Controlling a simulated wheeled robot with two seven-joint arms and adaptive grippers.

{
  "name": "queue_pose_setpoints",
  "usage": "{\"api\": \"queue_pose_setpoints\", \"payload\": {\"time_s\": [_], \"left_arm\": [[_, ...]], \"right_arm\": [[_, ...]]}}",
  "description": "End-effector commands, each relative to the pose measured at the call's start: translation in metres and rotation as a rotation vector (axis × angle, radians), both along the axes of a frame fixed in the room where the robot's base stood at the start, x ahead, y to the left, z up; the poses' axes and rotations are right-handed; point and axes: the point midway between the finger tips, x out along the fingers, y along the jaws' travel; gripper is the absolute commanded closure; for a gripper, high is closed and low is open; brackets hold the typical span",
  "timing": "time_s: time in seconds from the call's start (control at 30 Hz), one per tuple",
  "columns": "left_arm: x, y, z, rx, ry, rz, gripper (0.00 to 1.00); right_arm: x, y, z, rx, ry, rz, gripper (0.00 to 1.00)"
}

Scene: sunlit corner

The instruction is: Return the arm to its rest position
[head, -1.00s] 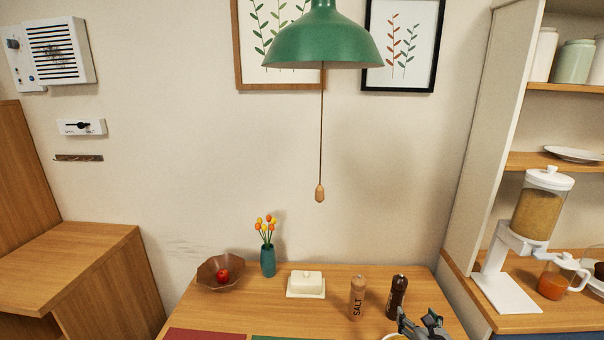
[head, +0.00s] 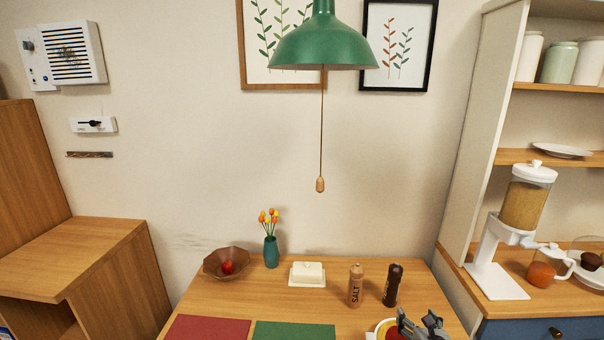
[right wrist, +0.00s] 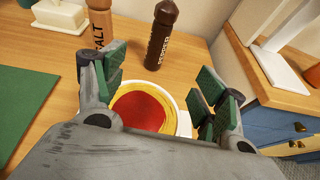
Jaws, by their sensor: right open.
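My right gripper (head: 422,324) is at the bottom right of the head view, over the near right part of the wooden table (head: 345,300). In the right wrist view its two green-padded fingers (right wrist: 160,92) stand wide apart with nothing between the pads. Below and beyond them is a yellow-rimmed bowl (right wrist: 172,92) with red contents; it shows partly behind the gripper in the head view (head: 377,327). My left gripper is not in view.
A salt mill (head: 355,287) and a dark pepper mill (head: 393,285) stand just beyond the gripper. A butter dish (head: 307,281), vase (head: 271,252) and wooden bowl (head: 213,265) stand farther left. A green lamp (head: 322,45) with a pull cord (head: 321,130) hangs above. A shelf unit (head: 470,150) stands right.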

Motion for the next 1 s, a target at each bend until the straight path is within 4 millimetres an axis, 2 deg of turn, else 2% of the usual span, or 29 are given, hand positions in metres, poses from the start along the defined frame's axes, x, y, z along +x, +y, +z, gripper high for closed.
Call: {"api": "queue_pose_setpoints", "payload": {"time_s": [0.3,0.57,0.77,1.0], "left_arm": [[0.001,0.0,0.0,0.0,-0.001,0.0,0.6],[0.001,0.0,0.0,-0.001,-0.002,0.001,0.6],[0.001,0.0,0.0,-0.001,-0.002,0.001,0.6],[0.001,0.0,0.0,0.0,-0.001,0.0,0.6]], "right_arm": [[-0.007,0.004,-0.004,0.093,0.012,-0.05,0.28],[-0.019,0.011,-0.01,0.254,0.034,-0.142,0.28],[-0.035,0.02,-0.017,0.447,0.059,-0.257,0.28],[-0.064,0.033,-0.029,0.761,0.098,-0.473,0.28]]}}
